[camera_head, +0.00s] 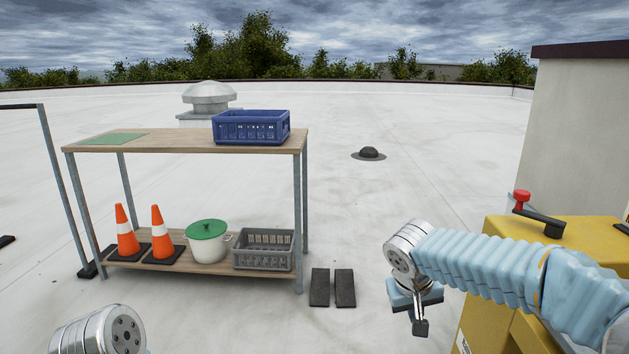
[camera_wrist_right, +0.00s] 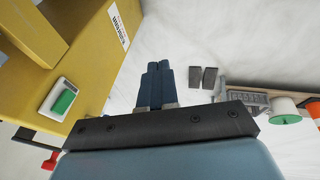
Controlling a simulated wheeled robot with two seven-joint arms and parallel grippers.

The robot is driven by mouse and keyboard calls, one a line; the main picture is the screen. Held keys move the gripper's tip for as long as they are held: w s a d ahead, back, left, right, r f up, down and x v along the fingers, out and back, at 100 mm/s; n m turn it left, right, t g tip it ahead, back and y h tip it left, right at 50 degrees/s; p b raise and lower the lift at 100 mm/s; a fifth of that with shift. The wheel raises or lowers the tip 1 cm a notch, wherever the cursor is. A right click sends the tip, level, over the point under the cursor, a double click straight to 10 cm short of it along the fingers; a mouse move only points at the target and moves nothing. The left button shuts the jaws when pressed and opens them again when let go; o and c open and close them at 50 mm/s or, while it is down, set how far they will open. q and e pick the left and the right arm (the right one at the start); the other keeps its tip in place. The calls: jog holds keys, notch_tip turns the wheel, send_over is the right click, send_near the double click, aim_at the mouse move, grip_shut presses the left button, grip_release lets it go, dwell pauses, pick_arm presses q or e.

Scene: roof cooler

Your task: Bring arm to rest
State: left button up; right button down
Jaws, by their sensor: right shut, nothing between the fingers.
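My right arm, in a pale blue ribbed sleeve, reaches in from the right in the head view. Its gripper (camera_head: 420,328) hangs pointing down over the white roof, left of the yellow cabinet (camera_head: 548,232). In the right wrist view the two dark fingers of my right gripper (camera_wrist_right: 157,68) lie together with nothing between them. The yellow cabinet (camera_wrist_right: 70,40) fills the upper left there, apart from the fingers. Of my left arm only a round silver joint shows at the bottom left of the head view; its gripper is out of view.
A shelf table (camera_head: 180,143) carries a blue crate (camera_head: 251,128); orange cones (camera_head: 126,232), a green-lidded pot (camera_head: 208,245) and a grey crate (camera_head: 263,249) stand below. Two dark blocks (camera_head: 332,287) lie beside it. A red-knobbed handle (camera_head: 522,199) tops the cabinet. Roof between is clear.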

jog(key=s+a+f+n+g+y, duration=0.1)
jog(key=s+a+f+y, duration=0.15)
jog(key=f, duration=0.85)
jog(key=s+a+f+g+y, duration=0.2)
jog(key=s+a+f, duration=0.15)
jog(key=f, duration=0.75)
jog(key=s+a+f+m+y, duration=0.2)
jog(key=s+f+m, duration=0.1)
jog(key=s+f, duration=1.3)
jog(key=shift+s+a+f, duration=0.2)
jog(key=shift+a+f, duration=0.15)
jog(key=shift+a, duration=0.05)
jog(key=shift+f, duration=0.1)
